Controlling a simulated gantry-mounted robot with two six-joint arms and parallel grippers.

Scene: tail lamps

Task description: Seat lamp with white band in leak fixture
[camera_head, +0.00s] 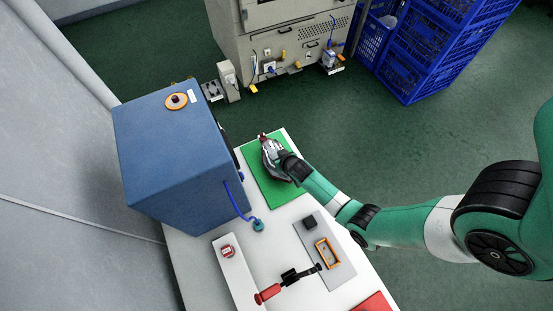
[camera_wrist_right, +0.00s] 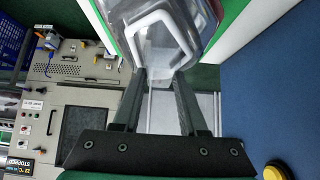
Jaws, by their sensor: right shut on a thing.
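My right gripper (camera_head: 284,161) is shut on a tail lamp (camera_head: 271,155) over the green mat (camera_head: 262,187). In the right wrist view the lamp (camera_wrist_right: 170,32) shows a clear grey body with a white band, between the fingertips (camera_wrist_right: 160,78). In the head view a bit of red shows at its far end. Whether it touches the mat is unclear. A grey plate (camera_head: 337,270) nearer the front carries an empty-looking orange-framed nest (camera_head: 327,253) and a dark block (camera_head: 310,222); it appears to be the leak fixture. A clamp with a red handle (camera_head: 268,293) lies beside it. My left gripper is not in view.
A large blue box (camera_head: 170,150) with an orange-ringed button stands left of the mat, a blue hose (camera_head: 237,198) at its side. A red mat (camera_head: 373,303) lies at the front edge.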

